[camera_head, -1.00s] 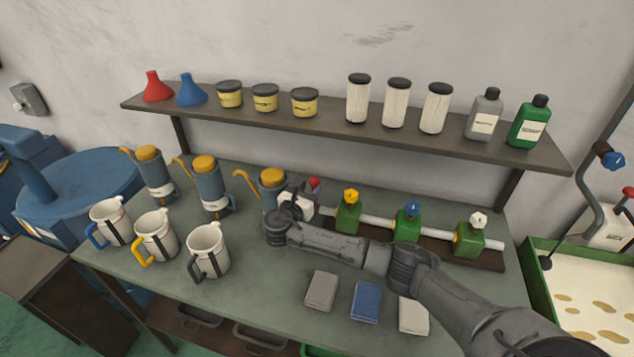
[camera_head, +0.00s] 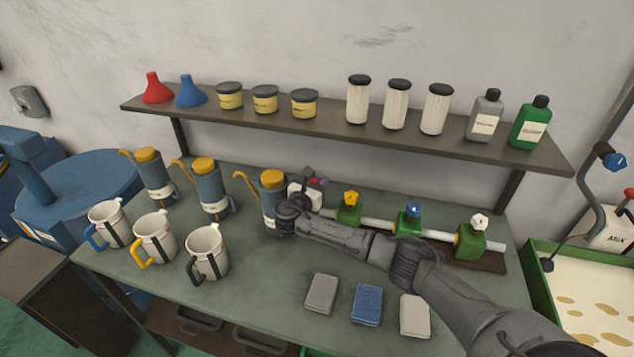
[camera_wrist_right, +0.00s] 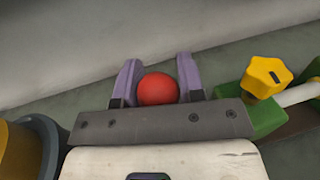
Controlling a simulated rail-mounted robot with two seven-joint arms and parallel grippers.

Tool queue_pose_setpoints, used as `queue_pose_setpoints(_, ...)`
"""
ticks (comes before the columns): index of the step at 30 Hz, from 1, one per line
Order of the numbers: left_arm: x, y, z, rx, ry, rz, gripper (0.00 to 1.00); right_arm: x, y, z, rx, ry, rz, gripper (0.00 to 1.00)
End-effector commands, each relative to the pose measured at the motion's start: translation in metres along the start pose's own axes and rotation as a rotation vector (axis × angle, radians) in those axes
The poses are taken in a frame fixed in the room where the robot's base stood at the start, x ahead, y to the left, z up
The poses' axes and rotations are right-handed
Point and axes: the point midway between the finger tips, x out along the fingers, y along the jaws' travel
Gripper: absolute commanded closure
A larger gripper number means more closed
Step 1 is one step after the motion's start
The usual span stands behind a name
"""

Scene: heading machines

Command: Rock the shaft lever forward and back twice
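The lever's red ball knob (camera_wrist_right: 158,88) sits between the two purple fingers of my right gripper (camera_wrist_right: 158,80) in the right wrist view. The fingers close on both sides of it. In the head view my right gripper (camera_head: 316,182) is at the left end of the valve row, and only a little red of the knob shows beside it. The lever's stem and base are hidden behind my gripper and wrist. My left gripper is not in view.
A pipe with green valve blocks (camera_head: 470,243) runs right of the gripper; its yellow handle (camera_wrist_right: 266,77) is close by. A blue-grey oil can (camera_head: 268,200) stands just left of my wrist. A shelf (camera_head: 340,130) is above. Several cloths (camera_head: 367,304) lie in front.

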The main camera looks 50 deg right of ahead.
Motion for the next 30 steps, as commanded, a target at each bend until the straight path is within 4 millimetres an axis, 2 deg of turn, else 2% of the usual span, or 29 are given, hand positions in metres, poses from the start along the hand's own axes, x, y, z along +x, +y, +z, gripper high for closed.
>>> queue_pose_setpoints(1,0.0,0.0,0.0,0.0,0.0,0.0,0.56,0.0,0.0,0.0,0.0,0.0,0.0,0.78)
queue_pose_setpoints(8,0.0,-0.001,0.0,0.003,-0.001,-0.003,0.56,0.0,0.0,0.0,0.0,0.0,0.0,1.0)
queue_pose_setpoints(20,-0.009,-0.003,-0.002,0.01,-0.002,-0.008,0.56,-0.009,-0.002,0.002,0.012,-0.069,0.001,1.0)
queue_pose_setpoints(30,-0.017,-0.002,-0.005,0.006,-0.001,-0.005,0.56,-0.037,-0.007,-0.004,0.061,-0.312,0.007,1.0)
